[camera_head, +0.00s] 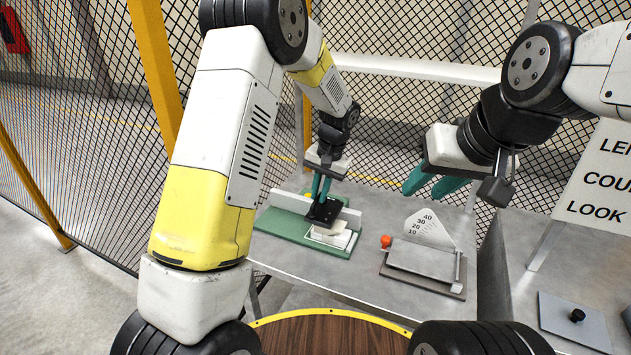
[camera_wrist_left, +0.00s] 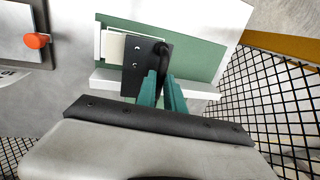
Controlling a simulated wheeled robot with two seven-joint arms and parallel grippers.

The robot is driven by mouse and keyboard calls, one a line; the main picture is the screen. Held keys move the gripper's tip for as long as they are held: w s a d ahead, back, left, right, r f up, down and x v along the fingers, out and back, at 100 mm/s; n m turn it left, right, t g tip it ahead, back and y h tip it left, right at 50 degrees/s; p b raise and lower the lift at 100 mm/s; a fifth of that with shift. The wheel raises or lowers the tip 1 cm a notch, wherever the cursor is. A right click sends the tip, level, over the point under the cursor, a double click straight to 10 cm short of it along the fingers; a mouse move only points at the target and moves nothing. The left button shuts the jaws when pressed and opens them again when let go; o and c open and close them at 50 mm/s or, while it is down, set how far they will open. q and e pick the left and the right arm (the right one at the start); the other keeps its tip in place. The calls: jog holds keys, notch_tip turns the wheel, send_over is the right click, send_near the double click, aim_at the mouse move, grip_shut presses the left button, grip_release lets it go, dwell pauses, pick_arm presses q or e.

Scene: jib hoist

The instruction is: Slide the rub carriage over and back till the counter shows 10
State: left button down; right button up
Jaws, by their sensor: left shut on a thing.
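The rub carriage (camera_head: 322,212) is a black plate on a green base (camera_head: 285,224) with a white rail along its back. It also shows in the left wrist view (camera_wrist_left: 137,74), with a dark upright peg or handle on it (camera_wrist_left: 165,62). A small white block (camera_head: 332,235) lies by the carriage on the base. My left gripper (camera_head: 320,192) reaches down from above with its teal fingers shut on the carriage's handle. My right gripper (camera_head: 431,184) hangs empty in the air to the right, teal fingers apart. I cannot make out a counter reading.
A grey device (camera_head: 424,262) with a red knob (camera_head: 386,241) and a white scale marked 10 to 40 (camera_head: 430,228) stands right of the green base. A partly cut-off sign (camera_head: 600,180) and a plate with a black knob (camera_head: 577,316) are at far right. Mesh fencing stands behind.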

aim_at(326, 212)
pick_arm(q)
jog(key=shift+s+d, duration=0.1)
jog(key=shift+d, duration=0.15)
jog(key=c, duration=1.5)
grip_release()
jog(key=shift+d, duration=0.1)
jog(key=shift+o, duration=0.2)
jog(key=shift+r, duration=0.15)
notch_tip(326, 212, up, 7)
jog(key=d, duration=0.1)
jog(key=shift+s+d+r, duration=0.15)
jog(key=shift+s+r, duration=0.05)
jog(key=shift+s, duration=0.05)
